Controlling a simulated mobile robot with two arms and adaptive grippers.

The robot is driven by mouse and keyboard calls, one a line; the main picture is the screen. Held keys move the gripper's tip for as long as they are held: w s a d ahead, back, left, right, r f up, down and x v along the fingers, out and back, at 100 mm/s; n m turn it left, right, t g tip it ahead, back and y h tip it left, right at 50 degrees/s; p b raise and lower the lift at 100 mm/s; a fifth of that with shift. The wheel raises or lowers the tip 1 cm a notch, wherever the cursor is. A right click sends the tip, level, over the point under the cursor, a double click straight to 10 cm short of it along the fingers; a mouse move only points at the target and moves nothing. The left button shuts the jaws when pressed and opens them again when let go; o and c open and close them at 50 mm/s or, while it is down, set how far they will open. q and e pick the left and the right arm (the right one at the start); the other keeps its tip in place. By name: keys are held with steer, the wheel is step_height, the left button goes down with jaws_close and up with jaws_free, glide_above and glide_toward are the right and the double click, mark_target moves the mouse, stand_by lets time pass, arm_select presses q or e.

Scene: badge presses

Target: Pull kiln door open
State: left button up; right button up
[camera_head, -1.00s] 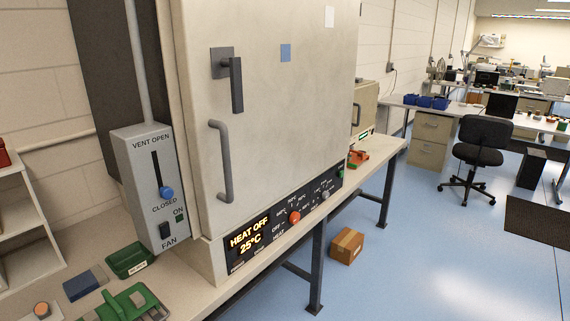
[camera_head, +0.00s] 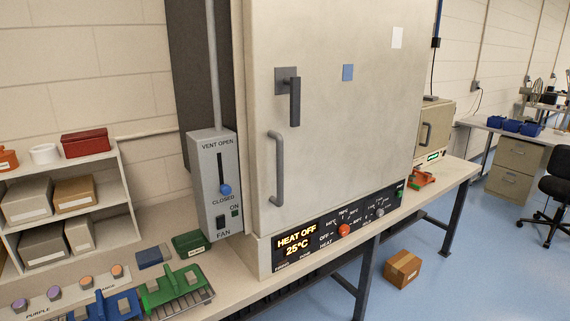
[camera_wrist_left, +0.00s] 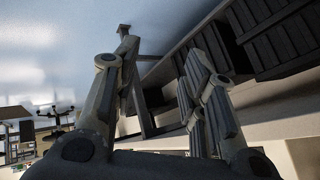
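The kiln door (camera_head: 345,110) is a large beige panel and looks shut in the head view. A grey vertical bar handle (camera_head: 274,168) is on its left side, with a dark latch lever (camera_head: 294,100) hanging down above it. The display below reads HEAT OFF, 25°C. My left gripper (camera_wrist_left: 165,65) shows only in its wrist view, with its two fingers apart and nothing between them. It is away from the kiln handle, with blue floor and dark bench parts behind it. My right gripper is not in view.
A grey vent and fan box (camera_head: 215,185) stands left of the door. The bench (camera_head: 225,278) holds green and blue tools at lower left, beside a shelf (camera_head: 125,222) with boxes. A cardboard box (camera_head: 402,269) lies on the floor. Open floor is at right.

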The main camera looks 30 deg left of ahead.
arm_select(q)
steer(key=w+a+r+n+t+y+p, duration=0.1)
steer(key=w+r+y, duration=0.1)
steer(key=w+r, duration=0.5)
steer(key=w+a+r+n+t+y, duration=0.15)
steer(key=w+r, duration=0.25)
steer(key=r, duration=0.8)
steer(key=n+y+p, duration=0.2)
steer(key=n+y, duration=0.6)
steer(key=n, duration=0.2)
glide_toward(281, 168)
steer(key=p+x, duration=0.2)
steer(key=x, duration=0.3)
steer(key=p+x, duration=0.2)
steer(key=x, duration=0.3)
steer(key=shift+r, duration=0.2)
steer(key=shift+w+a+f+p, duration=0.15)
steer(key=shift+w+a+p, duration=0.15)
steer(key=shift+a, duration=0.1)
steer(key=shift+c, duration=0.5)
jaws_close()
